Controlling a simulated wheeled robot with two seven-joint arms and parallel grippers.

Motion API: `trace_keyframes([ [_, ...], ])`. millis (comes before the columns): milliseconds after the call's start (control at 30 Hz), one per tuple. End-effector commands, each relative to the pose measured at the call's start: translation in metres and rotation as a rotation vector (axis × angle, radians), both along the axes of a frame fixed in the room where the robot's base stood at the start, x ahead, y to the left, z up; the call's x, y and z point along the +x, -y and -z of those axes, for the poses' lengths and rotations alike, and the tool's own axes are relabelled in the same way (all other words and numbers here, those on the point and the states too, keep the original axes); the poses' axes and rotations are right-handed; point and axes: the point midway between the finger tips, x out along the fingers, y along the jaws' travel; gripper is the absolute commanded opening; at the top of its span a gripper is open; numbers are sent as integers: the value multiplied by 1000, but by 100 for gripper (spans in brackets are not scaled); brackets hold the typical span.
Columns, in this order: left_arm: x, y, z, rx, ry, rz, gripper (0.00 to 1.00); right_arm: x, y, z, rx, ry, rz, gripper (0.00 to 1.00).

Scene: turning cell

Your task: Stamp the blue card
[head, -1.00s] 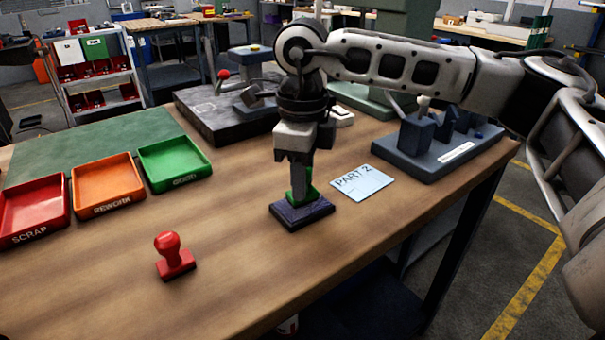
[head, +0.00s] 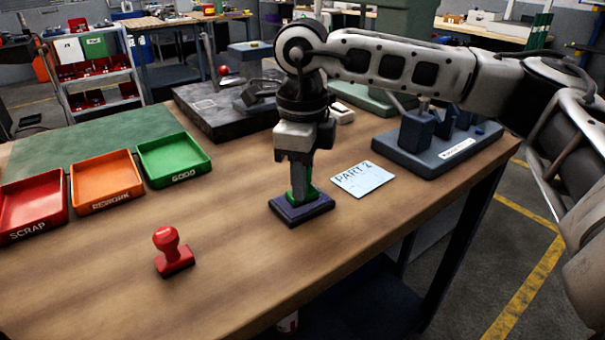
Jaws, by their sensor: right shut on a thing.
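The light blue card (head: 363,179), marked "PART 2", lies flat on the wooden bench right of my right gripper. My right gripper (head: 301,190) points down and is shut on a green stamp (head: 311,193). The green stamp is over a dark ink pad (head: 287,211), with its base at the pad's top; its underside is hidden, so I cannot tell if it presses. A red stamp (head: 172,252) stands upright on the bench at the front left. My left gripper is not in view.
Red SCRAP (head: 34,231), orange REWORK (head: 107,204) and green GOOD (head: 174,181) trays sit at the left. A blue-grey fixture (head: 437,163) stands behind the card to the right. A dark plate (head: 220,132) lies at the back. The bench's front middle is clear.

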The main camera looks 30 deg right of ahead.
Motion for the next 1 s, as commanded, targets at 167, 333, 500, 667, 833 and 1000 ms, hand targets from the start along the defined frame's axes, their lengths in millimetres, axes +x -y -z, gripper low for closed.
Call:
trace_keyframes([
  [167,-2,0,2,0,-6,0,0,0,0,1,0,-3,0,13],
  [333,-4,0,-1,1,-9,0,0,0,0,-4,0,-3,0,13],
  [500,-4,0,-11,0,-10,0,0,0,0,-18,-1,-2,0,13],
  [667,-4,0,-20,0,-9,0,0,0,0,-31,0,-1,-1,13],
  [833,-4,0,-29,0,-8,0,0,0,0,-45,0,-1,0,13],
  [1000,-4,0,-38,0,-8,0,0,0,0,-58,0,-1,0,13],
])
